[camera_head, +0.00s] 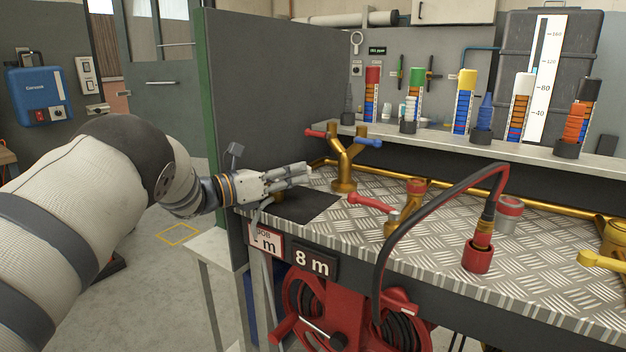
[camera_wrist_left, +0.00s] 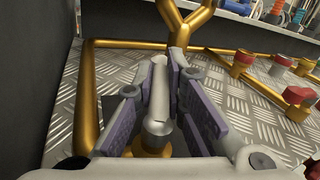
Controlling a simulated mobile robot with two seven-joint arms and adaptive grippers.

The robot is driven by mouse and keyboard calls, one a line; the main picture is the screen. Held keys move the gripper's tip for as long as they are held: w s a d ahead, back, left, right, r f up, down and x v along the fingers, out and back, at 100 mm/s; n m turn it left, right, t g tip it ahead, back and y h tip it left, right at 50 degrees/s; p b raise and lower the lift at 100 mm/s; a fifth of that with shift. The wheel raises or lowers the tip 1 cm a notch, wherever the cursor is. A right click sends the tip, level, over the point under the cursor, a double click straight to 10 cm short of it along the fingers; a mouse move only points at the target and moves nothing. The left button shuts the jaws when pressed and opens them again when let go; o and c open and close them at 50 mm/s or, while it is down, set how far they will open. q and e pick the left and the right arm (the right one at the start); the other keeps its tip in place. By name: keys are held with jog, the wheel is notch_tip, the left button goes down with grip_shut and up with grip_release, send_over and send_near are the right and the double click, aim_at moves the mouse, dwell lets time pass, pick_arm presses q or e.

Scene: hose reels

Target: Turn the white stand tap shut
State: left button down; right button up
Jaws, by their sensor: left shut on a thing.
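In the left wrist view the white stand tap shows as a pale lever (camera_wrist_left: 159,92) on a round brass body (camera_wrist_left: 153,143). The lever points away from the camera, toward the forked brass pipe. My left gripper (camera_head: 303,172) is at the left end of the metal bench in the head view. Its purple-grey pads stand on both sides of the lever, and it is shut on it. In the head view the gripper hides most of this tap. My right gripper is in neither view.
A forked brass stand (camera_head: 343,165) with red and blue levers is just behind the gripper. A red-lever tap (camera_head: 372,203) stands to its right. A black and red hose (camera_head: 432,197) arches over the bench front. A grey partition (camera_head: 258,90) is close on the left.

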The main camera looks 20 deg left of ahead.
pick_arm(q)
jog(key=shift+d, duration=0.2)
jog(key=c, duration=1.7)
grip_release()
jog(key=shift+o, duration=0.3)
jog(key=shift+w+d+f, duration=0.1)
jog(key=shift+w+d, duration=0.05)
jog(key=shift+w, duration=0.05)
jog(key=v, duration=1.2)
